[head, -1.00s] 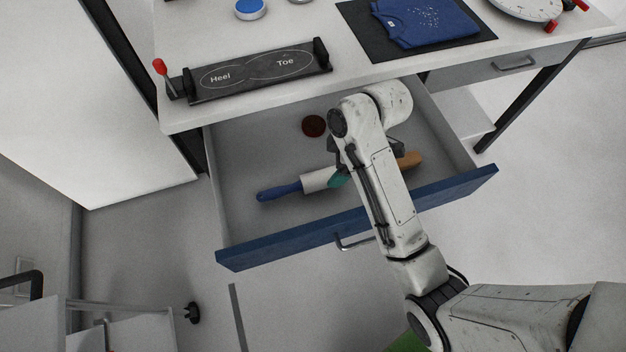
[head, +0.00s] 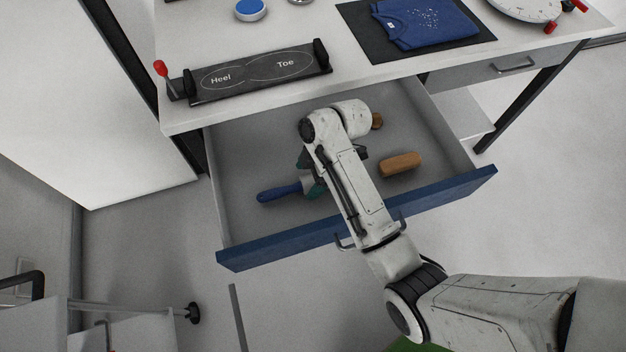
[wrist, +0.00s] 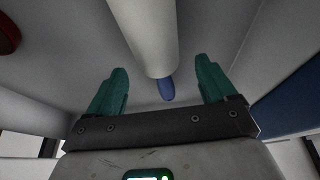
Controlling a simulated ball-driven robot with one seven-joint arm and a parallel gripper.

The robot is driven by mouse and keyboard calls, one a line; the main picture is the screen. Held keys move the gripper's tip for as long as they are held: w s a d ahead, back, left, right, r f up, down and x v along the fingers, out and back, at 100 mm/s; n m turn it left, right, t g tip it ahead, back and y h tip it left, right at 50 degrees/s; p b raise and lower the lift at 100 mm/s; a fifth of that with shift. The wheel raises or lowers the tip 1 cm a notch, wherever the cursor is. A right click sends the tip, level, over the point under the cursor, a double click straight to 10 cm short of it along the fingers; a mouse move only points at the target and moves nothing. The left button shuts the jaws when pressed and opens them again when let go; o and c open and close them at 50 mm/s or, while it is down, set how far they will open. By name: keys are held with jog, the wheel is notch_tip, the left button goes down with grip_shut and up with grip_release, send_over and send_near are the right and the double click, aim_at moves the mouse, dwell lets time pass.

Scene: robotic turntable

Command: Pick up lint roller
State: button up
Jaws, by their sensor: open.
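The lint roller lies in the open drawer (head: 236,178), with its blue handle (head: 279,192) pointing left and part of its white roll (head: 308,185) showing. The rest of the roll is hidden behind my arm. In the wrist view the white roll (wrist: 147,38) runs down from the top and the blue handle end (wrist: 166,89) shows below it. My gripper (head: 312,180) is at the roller in the head view. In the wrist view my gripper (wrist: 160,78) is open, with green fingers on either side of the roller's line and gaps on both sides.
A wooden brush-like block (head: 401,164) lies to the right in the drawer, with a smaller brown item (head: 376,121) behind it. The blue drawer front (head: 450,196) and side walls surround the space. The tabletop (head: 225,42) overhangs the back. A dark red item (wrist: 8,35) shows in the wrist view.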

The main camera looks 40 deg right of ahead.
aim_at(299, 187)
jog(key=shift+x, duration=1.45)
jog(key=c, duration=1.2)
